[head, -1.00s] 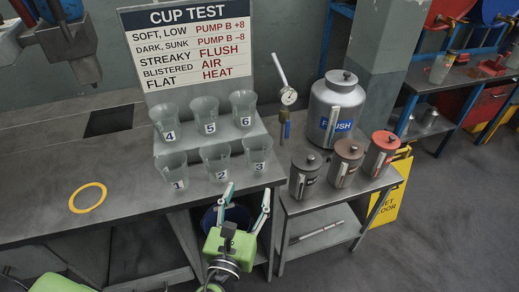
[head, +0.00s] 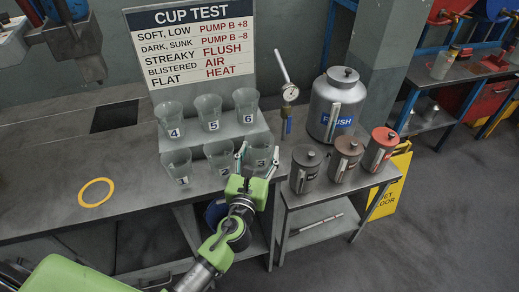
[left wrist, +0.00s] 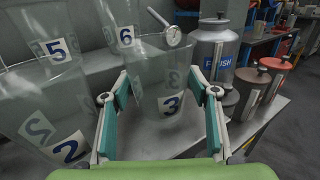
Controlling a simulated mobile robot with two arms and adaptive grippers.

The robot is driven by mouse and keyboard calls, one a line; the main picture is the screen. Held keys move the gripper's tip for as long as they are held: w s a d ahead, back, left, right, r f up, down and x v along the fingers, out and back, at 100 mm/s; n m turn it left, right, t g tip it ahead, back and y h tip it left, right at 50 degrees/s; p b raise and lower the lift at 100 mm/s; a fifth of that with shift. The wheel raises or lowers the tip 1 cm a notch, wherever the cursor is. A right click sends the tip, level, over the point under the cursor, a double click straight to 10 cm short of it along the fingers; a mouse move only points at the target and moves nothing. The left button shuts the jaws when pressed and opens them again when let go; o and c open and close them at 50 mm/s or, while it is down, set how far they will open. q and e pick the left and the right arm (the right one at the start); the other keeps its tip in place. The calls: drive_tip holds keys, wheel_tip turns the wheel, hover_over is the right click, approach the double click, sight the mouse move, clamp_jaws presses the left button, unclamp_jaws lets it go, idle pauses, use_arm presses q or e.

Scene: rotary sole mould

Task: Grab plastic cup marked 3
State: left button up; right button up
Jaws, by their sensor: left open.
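The clear plastic cup marked 3 (head: 261,157) stands upright at the right end of the front row on the bench. In the left wrist view the cup marked 3 (left wrist: 165,88) lies ahead, between the two fingers. My left gripper (head: 257,160) is open, its fingers pointing at that cup, one to each side. In the left wrist view the gripper (left wrist: 160,98) shows its teal pads spread apart, empty. I cannot tell whether a finger touches the cup. The cup marked 2 (left wrist: 50,130) is close to the left finger. My right gripper is not in view.
Cups marked 1 (head: 178,165), 4 (head: 171,118), 5 (head: 209,112) and 6 (head: 245,106) stand around, the rear ones on a raised step. A grey FLUSH canister (head: 336,105) and several lidded pots stand on the right side table (head: 325,190). A yellow ring (head: 97,192) lies left.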

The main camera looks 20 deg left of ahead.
use_arm(q)
drive_tip(key=shift+w, duration=0.25)
drive_tip(key=c, duration=0.5)
drive_tip(key=shift+c, duration=0.2)
